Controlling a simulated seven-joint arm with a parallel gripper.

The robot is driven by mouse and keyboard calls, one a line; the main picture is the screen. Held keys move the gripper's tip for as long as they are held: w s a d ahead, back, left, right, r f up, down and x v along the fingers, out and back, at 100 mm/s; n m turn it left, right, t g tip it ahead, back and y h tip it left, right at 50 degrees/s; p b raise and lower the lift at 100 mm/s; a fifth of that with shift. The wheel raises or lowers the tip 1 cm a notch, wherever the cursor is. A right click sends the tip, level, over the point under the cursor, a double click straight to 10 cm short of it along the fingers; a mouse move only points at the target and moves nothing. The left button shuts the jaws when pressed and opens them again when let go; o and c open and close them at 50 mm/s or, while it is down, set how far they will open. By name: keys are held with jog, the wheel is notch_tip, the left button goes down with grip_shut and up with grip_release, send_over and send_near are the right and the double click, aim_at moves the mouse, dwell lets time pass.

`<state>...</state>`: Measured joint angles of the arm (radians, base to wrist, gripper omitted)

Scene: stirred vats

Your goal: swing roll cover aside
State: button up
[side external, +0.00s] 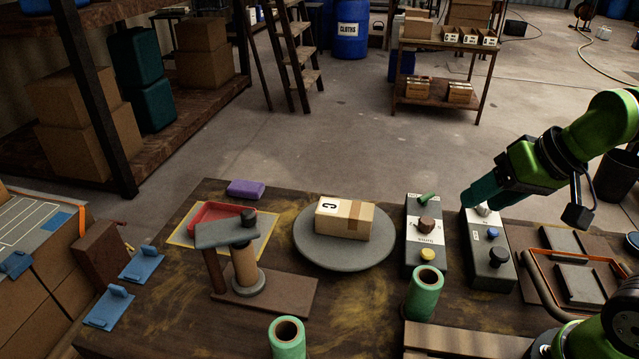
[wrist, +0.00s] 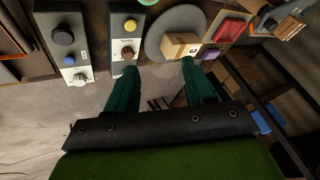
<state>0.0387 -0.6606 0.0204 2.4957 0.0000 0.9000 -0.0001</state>
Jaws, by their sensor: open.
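The roll stand is left of centre on the table in the side external view. Its grey flat cover (side external: 222,235) lies over the top of an upright brown roll (side external: 245,265), with a dark knob (side external: 248,217) on its right end. A brown post (side external: 214,272) stands under its left part. Part of the stand shows at the upper right edge of the wrist view (wrist: 272,17). My gripper (side external: 468,203) is open and empty, over the control boxes at the right, well away from the cover. Its two green fingers (wrist: 160,65) show apart in the wrist view.
A round grey turntable (side external: 310,250) with a cardboard box (side external: 344,218) lies between my gripper and the stand. Two control boxes (side external: 427,212) (side external: 475,250) stand under and beside the gripper. Green rolls (side external: 423,296) (side external: 287,339) stand in front. A red tray (side external: 215,212) lies behind the stand.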

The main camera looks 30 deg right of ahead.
jog(key=w+a+f+n+g+y, duration=0.7)
jog(key=w+a+f+n+g, duration=0.25)
jog(key=w+a+f, duration=0.5)
jog(key=n+t+y, duration=0.2)
jog(key=n+y, duration=0.6)
send_near(248, 212)
notch_tip(248, 212, down, 4)
jog(key=s+a, duration=0.3)
notch_tip(248, 212, up, 2)
jog(key=w+n+t+y, duration=0.1)
jog(key=w+n, duration=0.1)
jog(key=n, duration=0.3)
jog(key=a, duration=0.7)
jog(key=shift+w+r, duration=0.15)
jog(key=shift+w, duration=0.05)
